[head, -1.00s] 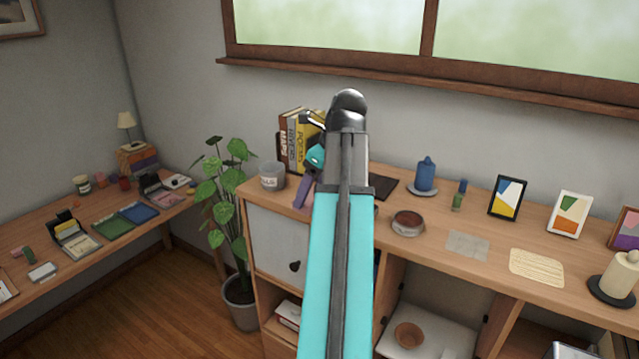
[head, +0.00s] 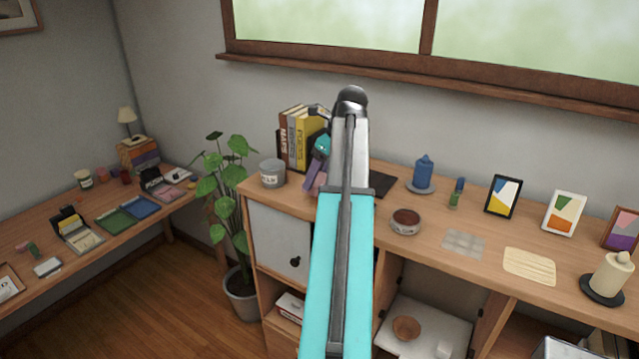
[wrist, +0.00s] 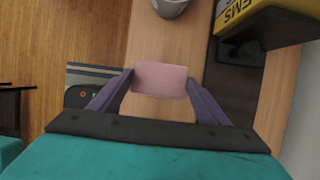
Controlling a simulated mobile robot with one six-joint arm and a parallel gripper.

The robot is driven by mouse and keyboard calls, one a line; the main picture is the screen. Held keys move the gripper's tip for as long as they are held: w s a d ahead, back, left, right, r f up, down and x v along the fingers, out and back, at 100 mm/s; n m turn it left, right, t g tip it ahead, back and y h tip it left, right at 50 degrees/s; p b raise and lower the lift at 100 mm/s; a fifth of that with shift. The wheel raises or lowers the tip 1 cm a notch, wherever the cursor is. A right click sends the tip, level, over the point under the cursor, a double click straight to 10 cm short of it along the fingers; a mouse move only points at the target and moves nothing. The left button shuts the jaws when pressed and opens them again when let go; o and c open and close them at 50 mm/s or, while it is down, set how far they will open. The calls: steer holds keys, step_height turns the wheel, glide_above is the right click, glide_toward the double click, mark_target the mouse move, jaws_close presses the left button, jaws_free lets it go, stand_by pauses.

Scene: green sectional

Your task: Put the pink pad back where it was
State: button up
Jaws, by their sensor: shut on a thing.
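The pink pad (wrist: 160,79) is held between the two purple fingers of my gripper (wrist: 160,88) in the wrist view. The wood sideboard top lies below it; I cannot tell if the pad touches it. In the head view my gripper (head: 316,180) is left of my forearm, in front of the books, and a bit of the pad (head: 319,184) shows. My arm hides part of the sideboard top behind it.
A grey pot (head: 272,173) stands left of my gripper. Several upright books (head: 300,140) stand behind it, with a dark mat (head: 382,184) to the right.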

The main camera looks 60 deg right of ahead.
mark_target(321, 180)
steer(key=shift+f+p, duration=0.7)
steer(key=shift+f, duration=0.1)
steer(key=shift+f+p, duration=0.35)
steer(key=shift+f, duration=0.6)
steer(key=o, duration=0.9)
steer(key=shift+b+v, duration=2.4)
steer(key=shift+v, duration=3.65)
